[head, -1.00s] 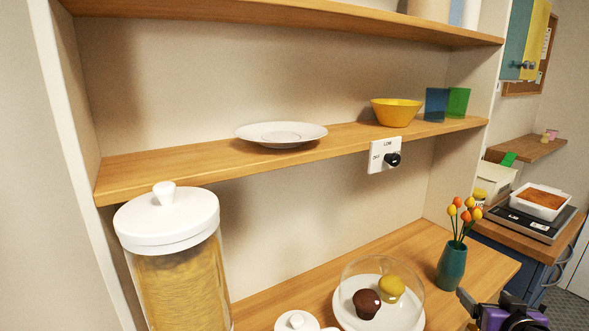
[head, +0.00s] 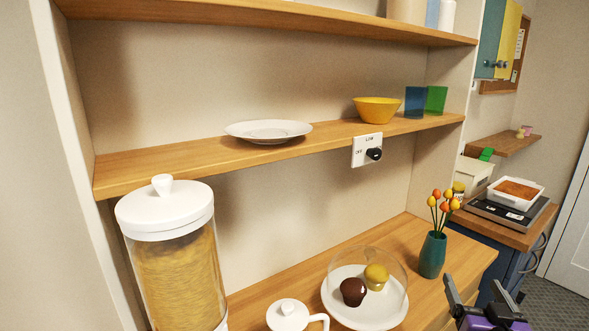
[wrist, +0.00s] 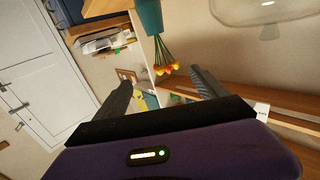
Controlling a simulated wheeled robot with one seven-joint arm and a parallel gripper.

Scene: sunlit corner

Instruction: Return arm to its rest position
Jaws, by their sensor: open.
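My gripper (head: 478,288) is at the lower right of the head view, open and empty, in front of the counter's right end. In the wrist view its two dark fingers (wrist: 163,82) stand apart with nothing between them. The rest of the arm is out of the head view. In the wrist view the teal vase (wrist: 148,16) with orange and yellow flowers (wrist: 165,69) appears upside down beyond the fingers. In the head view the vase (head: 432,255) stands upright on the counter, a little above and left of the gripper, apart from it.
A glass dome (head: 388,262) over two muffins, a white pot (head: 288,316) and a tall jar (head: 180,270) stand on the counter (head: 400,235). A shelf (head: 200,168) holds a plate, yellow bowl and two cups. A wall knob (head: 374,154) sits below it. Floor shows at right.

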